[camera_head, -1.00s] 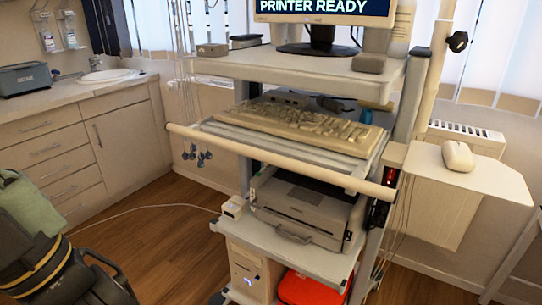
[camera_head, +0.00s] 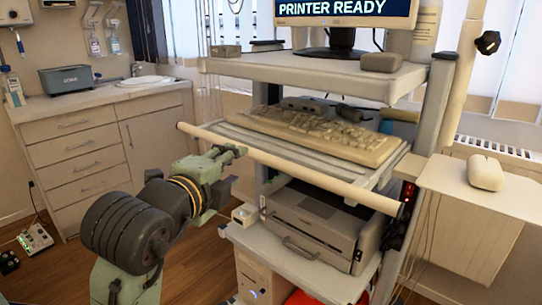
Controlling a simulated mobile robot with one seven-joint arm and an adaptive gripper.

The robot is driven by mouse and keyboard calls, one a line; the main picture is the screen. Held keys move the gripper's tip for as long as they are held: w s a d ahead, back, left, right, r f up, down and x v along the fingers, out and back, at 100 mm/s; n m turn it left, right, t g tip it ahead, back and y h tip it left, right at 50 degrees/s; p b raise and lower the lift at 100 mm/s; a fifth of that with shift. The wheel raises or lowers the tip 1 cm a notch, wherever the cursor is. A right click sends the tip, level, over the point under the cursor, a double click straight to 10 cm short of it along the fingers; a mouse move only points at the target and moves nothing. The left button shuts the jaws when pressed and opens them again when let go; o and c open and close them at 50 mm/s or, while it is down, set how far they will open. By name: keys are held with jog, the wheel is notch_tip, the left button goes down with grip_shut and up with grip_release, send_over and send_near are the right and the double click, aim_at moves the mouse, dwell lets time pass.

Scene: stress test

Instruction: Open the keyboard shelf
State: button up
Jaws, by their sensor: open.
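The keyboard shelf (camera_head: 270,150) is in the middle of the head view, on a medical cart below the monitor shelf. A beige keyboard (camera_head: 312,132) lies on it. A long pale handle bar (camera_head: 310,177) runs along its front, sticking out past both sides. My gripper (camera_head: 234,152) is open and empty at the left part of the bar. Its fingertips appear close to the bar; I cannot tell whether they touch it.
Above is a shelf (camera_head: 300,70) with a monitor (camera_head: 340,12). Below is a printer (camera_head: 310,220) on a lower shelf. A side tray (camera_head: 450,178) with a mouse (camera_head: 486,172) sits at the right. A counter (camera_head: 100,96) with drawers stands at the left.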

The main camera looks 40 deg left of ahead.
aim_at(250, 153)
jog(key=p+x, duration=0.1)
jog(key=x, duration=0.9)
jog(key=shift+w+a+r+p, duration=0.1)
jog(key=shift+w+a+p, duration=0.1)
jog(key=shift+p, duration=0.2)
jog(key=shift+s, duration=0.1)
grip_shut()
